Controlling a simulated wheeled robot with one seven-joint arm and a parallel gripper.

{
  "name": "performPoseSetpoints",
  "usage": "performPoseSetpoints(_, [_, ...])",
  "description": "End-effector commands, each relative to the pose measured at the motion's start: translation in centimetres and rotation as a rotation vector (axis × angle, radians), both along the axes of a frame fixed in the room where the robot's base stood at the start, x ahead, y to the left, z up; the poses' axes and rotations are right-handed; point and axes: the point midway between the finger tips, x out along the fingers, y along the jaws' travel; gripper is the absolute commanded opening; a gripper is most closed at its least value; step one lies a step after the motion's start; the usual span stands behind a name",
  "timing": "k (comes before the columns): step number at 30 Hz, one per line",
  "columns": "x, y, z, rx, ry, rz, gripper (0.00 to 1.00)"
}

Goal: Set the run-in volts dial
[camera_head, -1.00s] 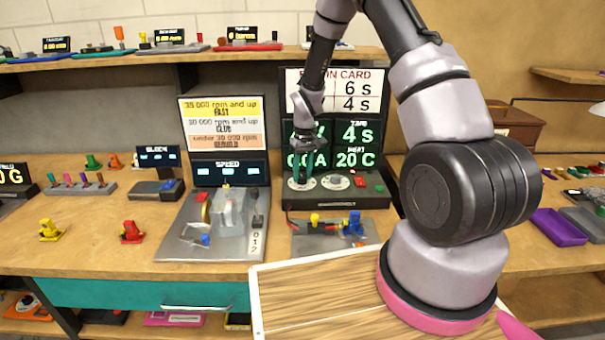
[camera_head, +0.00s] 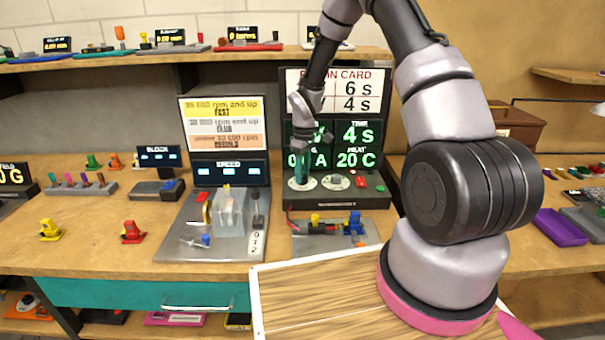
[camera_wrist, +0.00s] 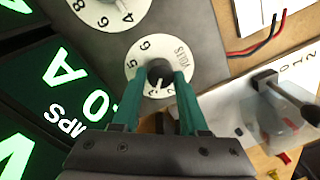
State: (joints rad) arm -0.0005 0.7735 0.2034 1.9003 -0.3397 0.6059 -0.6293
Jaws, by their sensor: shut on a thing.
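The volts dial is a white disc (camera_wrist: 146,49) with a black knob (camera_wrist: 158,74) at its middle, marked "VOLTS" and numbers, in the wrist view. My gripper (camera_wrist: 158,85) has its green fingers on either side of that knob, shut on it. In the head view my gripper (camera_head: 299,178) reaches down to the left dial (camera_head: 303,184) on the run-in unit. The exact setting of the knob is partly hidden by the fingers. The lit green display (camera_head: 335,146) stands behind, partly covered by my arm.
A second white dial (camera_head: 335,182) sits right of the volts dial, with a red button (camera_head: 360,181) beyond it. The run-in card (camera_head: 360,88) stands above the display. A speed rig (camera_head: 228,215) stands to the left, and a small fixture (camera_head: 335,228) lies in front.

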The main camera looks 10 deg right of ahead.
Motion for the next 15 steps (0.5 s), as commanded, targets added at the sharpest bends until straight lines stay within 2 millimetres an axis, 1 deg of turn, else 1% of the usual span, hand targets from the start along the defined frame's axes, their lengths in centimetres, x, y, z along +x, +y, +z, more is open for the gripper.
performPoseSetpoints(8, [0.04, -0.04, 0.03, -0.001, -0.001, 0.0, 0.0])
performPoseSetpoints(9, [0.04, -0.04, 0.03, -0.001, -0.001, -0.001, 0.47])
performPoseSetpoints(11, [0.04, -0.04, 0.03, -0.001, -0.001, -0.001, 0.7])
performPoseSetpoints(12, [0.03, -0.03, 0.02, -0.001, -0.001, -0.001, 0.73])
performPoseSetpoints(15, [0.02, -0.02, 0.02, -0.001, -0.001, -0.001, 0.73])
